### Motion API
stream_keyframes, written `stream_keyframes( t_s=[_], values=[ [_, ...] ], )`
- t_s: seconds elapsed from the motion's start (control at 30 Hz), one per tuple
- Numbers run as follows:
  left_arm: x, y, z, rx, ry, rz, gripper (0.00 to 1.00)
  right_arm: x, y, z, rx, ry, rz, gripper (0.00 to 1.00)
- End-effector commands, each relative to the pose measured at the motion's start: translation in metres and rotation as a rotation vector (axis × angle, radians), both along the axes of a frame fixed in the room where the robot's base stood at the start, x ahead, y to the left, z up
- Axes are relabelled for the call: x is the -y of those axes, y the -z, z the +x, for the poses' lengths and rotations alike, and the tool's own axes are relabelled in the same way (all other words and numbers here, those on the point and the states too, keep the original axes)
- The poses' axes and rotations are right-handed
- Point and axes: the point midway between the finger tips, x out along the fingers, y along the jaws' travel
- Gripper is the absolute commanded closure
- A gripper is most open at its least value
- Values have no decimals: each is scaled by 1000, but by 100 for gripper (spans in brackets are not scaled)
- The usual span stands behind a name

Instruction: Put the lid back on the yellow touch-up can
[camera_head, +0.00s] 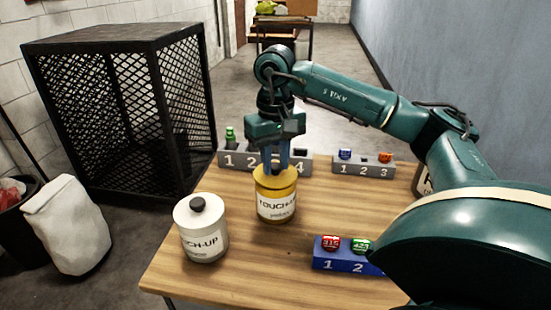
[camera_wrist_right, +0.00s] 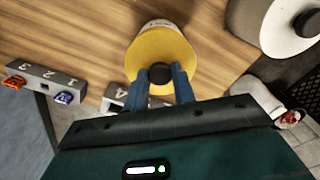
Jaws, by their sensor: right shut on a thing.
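The yellow touch-up can (camera_head: 276,207) stands upright on the wooden table, with a white label on its front. Its yellow lid (camera_wrist_right: 160,46) has a dark round knob (camera_wrist_right: 160,74). My right gripper (camera_head: 276,170) points down over the can, with its blue fingers (camera_wrist_right: 161,84) shut on the knob. The lid is at the top of the can and looks lined up with it. I cannot tell whether it is fully seated, and the fingers partly hide the top in the head view. My left gripper is not in view.
A white touch-up can (camera_head: 202,236) with a dark knob stands left of the yellow one. A blue numbered rack (camera_head: 330,262) holds red and green items at the front right. Grey numbered racks (camera_head: 236,160) (camera_head: 365,168) stand along the back. Bare table lies before the yellow can.

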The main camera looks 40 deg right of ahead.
Motion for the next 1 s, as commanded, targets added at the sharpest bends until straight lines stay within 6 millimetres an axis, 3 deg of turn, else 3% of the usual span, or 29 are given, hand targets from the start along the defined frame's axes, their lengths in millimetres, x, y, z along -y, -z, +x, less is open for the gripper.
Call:
stream_keyframes(
  t_s=[0.13,0.17,0.47,0.63,0.9,1.0],
  values=[
    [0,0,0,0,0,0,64,0,0,0,0,0,0,96],
    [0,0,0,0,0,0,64,0,0,0,0,0,0,74],
    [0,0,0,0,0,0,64,0,0,0,0,0,0,49],
    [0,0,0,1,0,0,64,0,0,0,-1,0,0,48],
    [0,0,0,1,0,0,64,0,0,0,-1,0,0,27],
    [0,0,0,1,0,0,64,0,0,0,-1,0,0,27]
  ],
)
